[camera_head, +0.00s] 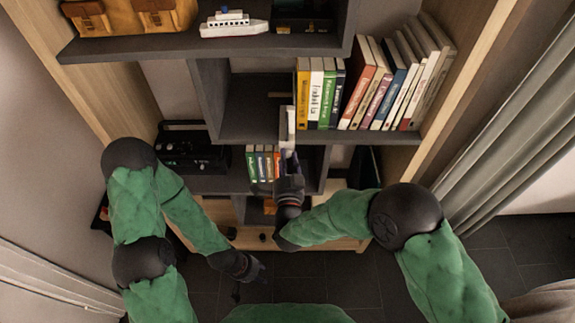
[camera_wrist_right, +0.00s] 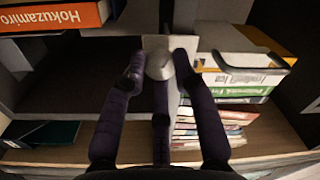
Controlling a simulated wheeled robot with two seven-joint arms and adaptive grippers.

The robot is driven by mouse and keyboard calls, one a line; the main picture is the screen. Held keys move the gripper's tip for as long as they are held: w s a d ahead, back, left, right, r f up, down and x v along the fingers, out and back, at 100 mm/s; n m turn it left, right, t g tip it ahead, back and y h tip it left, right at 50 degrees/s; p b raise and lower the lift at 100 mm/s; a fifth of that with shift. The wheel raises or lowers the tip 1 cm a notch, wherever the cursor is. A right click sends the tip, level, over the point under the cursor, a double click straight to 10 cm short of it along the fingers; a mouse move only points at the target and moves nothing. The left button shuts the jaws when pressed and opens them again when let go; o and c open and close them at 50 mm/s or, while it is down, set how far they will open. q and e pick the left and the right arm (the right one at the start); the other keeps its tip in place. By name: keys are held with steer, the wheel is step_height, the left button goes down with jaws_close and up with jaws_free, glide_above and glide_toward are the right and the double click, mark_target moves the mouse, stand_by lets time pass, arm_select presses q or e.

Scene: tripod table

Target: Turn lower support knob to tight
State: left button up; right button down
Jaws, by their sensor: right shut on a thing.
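My right gripper (camera_head: 287,152) reaches up to the front of the bookshelf. In the right wrist view my right gripper (camera_wrist_right: 160,66) has its fingers closed around a small grey, rounded knob-like part (camera_wrist_right: 159,68). That part sits against a pale flat plate (camera_wrist_right: 151,44). In the head view a narrow pale upright piece (camera_head: 287,122) stands just above the right fingers. I cannot tell whether the grey part is the lower support knob, and no tripod table is recognisable. My left gripper (camera_head: 251,281) hangs low over the dark floor, empty, its fingers spread.
A row of books (camera_head: 370,90) fills the shelf just right of the right gripper. Smaller books (camera_head: 262,163) stand in the lower compartment to its left, beside a black device (camera_head: 187,150). A toy ship (camera_head: 233,24) is on the top shelf. Curtains (camera_head: 515,125) hang at right.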

steer(key=m+b, duration=0.6)
steer(key=m+h+b, duration=0.1)
steer(key=m+b, duration=0.4)
steer(key=m, duration=0.1)
steer(key=shift+a+f+b, duration=0.2)
steer(key=shift+b, duration=0.15)
steer(key=shift+r+m, duration=0.1)
steer(key=shift+m, duration=0.2)
steer(key=c, duration=1)
jaws_free()
steer(key=shift+r, duration=0.1)
steer(key=s, duration=1.2)
steer(key=shift+f, duration=0.3)
